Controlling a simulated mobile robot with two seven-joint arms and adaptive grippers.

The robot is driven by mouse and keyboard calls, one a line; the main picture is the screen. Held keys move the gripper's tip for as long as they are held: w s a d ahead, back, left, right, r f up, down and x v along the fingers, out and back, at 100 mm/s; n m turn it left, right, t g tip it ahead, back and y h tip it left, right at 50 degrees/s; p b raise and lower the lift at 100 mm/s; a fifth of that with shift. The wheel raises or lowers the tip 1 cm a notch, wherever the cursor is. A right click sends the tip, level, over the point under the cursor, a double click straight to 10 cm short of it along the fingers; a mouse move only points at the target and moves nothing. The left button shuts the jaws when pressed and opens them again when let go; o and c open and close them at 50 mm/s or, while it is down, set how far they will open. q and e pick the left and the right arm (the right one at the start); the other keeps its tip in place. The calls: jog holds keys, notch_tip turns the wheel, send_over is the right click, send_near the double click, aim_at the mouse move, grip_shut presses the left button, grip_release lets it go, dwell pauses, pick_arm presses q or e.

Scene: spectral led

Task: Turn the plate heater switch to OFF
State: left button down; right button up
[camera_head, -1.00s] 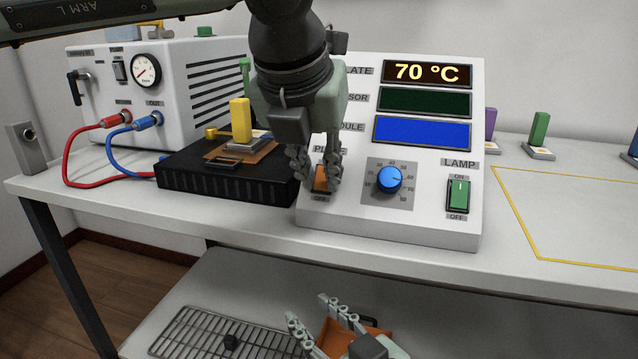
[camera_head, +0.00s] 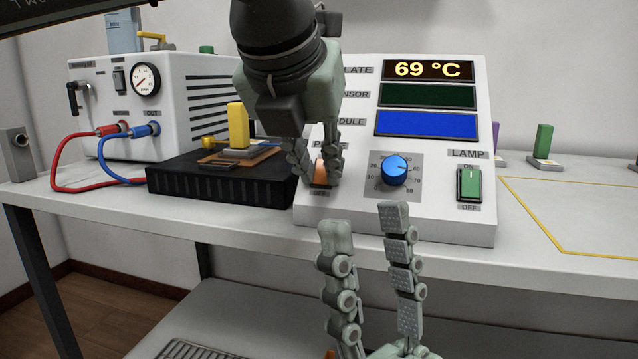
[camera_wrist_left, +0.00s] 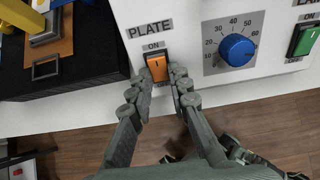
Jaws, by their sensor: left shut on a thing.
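The plate heater switch (camera_head: 320,174) is an orange rocker on the sloped front of the white control panel, with ON above and OFF below. It also shows between the fingers in the left wrist view (camera_wrist_left: 156,67). My left gripper (camera_head: 318,168) reaches down from above, its fingers closed on both sides of the rocker and partly hiding it. I cannot tell which way the rocker is tipped. The plate display (camera_head: 428,69) reads 69 °C. My right gripper (camera_head: 364,228) points up in front of the bench edge, open and empty.
The blue dial (camera_head: 395,170) and green lamp switch (camera_head: 469,184) sit right of the plate switch. The black plate unit (camera_head: 215,183) with a yellow-handled piece stands close left. Red and blue hoses run from the white box (camera_head: 160,85). The bench right of the panel is mostly clear.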

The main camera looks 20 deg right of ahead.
dwell(0.3)
pick_arm(q)
jog(key=c, duration=1.4)
grip_release()
jog(key=shift+s+a, duration=0.1)
jog(key=v, duration=1.2)
